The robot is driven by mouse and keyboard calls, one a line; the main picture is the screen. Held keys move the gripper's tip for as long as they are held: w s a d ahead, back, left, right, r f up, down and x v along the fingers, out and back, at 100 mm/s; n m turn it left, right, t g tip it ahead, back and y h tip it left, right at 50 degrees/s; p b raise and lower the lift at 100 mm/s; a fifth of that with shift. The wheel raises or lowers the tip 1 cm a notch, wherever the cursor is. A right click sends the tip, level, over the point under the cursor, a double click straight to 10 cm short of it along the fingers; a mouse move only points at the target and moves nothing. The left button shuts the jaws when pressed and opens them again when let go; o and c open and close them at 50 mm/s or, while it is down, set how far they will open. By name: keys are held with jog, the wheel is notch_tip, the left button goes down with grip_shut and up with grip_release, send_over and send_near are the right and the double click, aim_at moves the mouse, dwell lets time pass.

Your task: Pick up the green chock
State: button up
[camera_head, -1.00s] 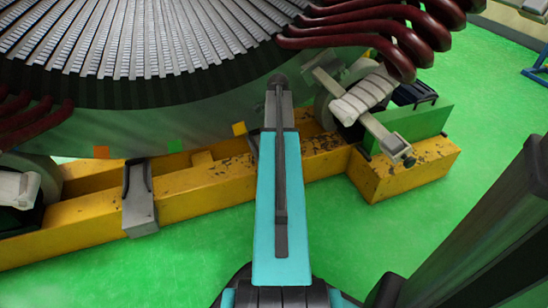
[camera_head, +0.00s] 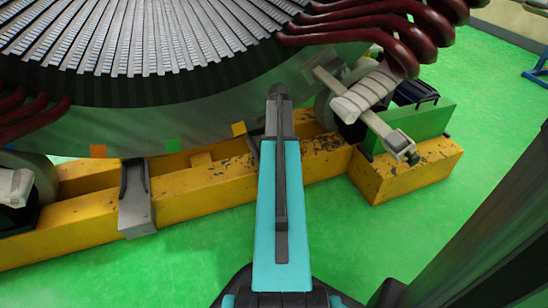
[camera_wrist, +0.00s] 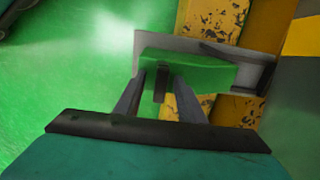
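The green chock (camera_wrist: 205,74) shows in the wrist view as a green block lying against a grey bracket (camera_wrist: 262,75) on the yellow beam. A small dark upright piece (camera_wrist: 160,83) stands at its near side. My gripper (camera_wrist: 160,76) is open, its two grey fingers one on each side of this dark piece, with their tips close to the green block. I cannot tell whether they touch it. In the head view my own arm hides the gripper and this spot.
The yellow beam (camera_head: 200,195) runs under the large stator (camera_head: 150,105) and carries a grey bracket (camera_head: 137,205) on the left. Another green block (camera_head: 422,125) and a clamp (camera_head: 385,125) sit at its right end. Green floor in front is free.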

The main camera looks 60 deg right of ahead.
grip_shut()
jog(key=shift+r, duration=0.1)
dwell(0.3)
jog(key=shift+r+p, duration=1.35)
jog(key=shift+r, duration=0.55)
jog(key=shift+s+a+f, duration=0.1)
jog(key=shift+s+a, duration=0.05)
jog(key=shift+a, duration=0.3)
jog(key=s+a+p, duration=0.2)
jog(key=a, duration=0.5)
jog(key=s+a+r+p, duration=0.1)
jog(key=s+a+p, duration=0.1)
jog(key=a, duration=0.5)
jog(key=shift+a+p, duration=0.2)
jog(key=shift+p, duration=0.35)
jog(key=shift+r, duration=0.1)
